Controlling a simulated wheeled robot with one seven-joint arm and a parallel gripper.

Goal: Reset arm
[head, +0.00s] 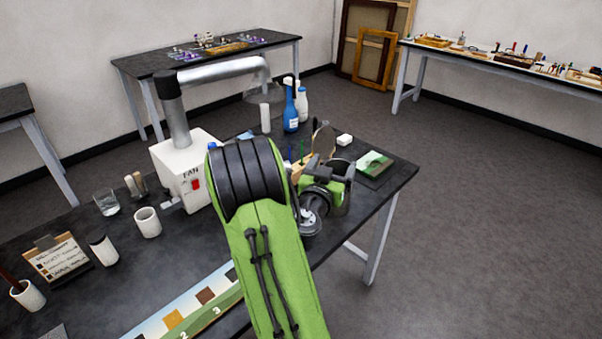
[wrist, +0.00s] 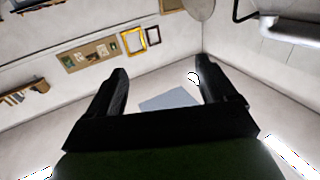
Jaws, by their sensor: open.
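My green arm (head: 265,220) reaches up from the bottom of the head view, over the dark workbench (head: 75,225). Its wrist end folds to the right above the bench's right part. My gripper's fingers are not clearly seen there. In the wrist view my gripper (wrist: 160,67) has two black fingers spread wide apart, with nothing between them. That view is tilted and faces pale walls with picture frames (wrist: 133,41).
A white fan box (head: 180,165) with a silver duct (head: 220,71) stands left of my arm. A blue spray bottle (head: 290,112), a glass (head: 106,203) and a white cup (head: 148,222) stand on the bench. Open floor (head: 480,210) lies to the right.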

